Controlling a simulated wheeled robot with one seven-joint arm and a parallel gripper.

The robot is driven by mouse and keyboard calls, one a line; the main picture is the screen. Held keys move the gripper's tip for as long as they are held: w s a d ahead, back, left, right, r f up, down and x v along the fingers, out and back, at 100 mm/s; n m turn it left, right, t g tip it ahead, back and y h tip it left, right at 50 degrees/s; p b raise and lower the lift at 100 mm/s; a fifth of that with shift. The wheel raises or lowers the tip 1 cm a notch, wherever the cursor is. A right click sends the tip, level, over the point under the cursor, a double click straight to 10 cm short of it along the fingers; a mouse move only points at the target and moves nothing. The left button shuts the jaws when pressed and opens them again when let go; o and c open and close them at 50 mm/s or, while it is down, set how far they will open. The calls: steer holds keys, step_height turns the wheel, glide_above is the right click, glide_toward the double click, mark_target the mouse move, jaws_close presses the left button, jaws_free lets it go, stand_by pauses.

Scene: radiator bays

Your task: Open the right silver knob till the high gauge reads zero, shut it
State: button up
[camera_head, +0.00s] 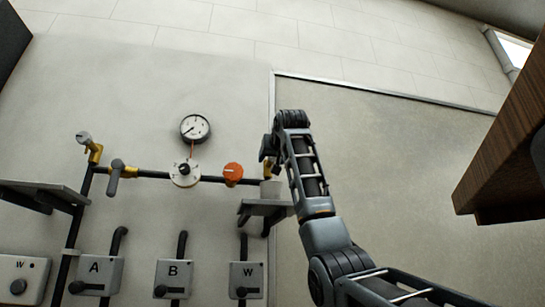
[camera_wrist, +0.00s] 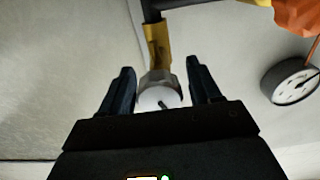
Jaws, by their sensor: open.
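The right silver knob (camera_wrist: 160,94) sits at the end of a brass fitting (camera_wrist: 157,50) in the wrist view. My gripper (camera_wrist: 160,85) is open, with one finger on each side of the knob; I cannot tell if they touch it. In the head view my gripper (camera_head: 268,148) is at the right end of the pipe and hides this knob.
An orange knob (camera_head: 233,172) and a white round dial (camera_head: 185,174) sit on the pipe. A second silver knob (camera_head: 83,138) is at the left end. A small shelf (camera_head: 262,208) with a grey cup (camera_head: 270,189) is below my gripper. A wooden edge (camera_head: 505,165) juts in at right.

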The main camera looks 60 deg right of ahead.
steer(key=shift+c, duration=0.2)
steer(key=c, duration=0.9)
steer(key=shift+c, duration=0.2)
steer(key=shift+n, duration=0.3)
steer(key=n, duration=0.6)
steer(key=shift+a, duration=0.1)
steer(key=n, duration=0.3)
steer(key=shift+w+n, duration=0.1)
steer(key=shift+n, duration=1.9)
steer(key=shift+a, duration=0.1)
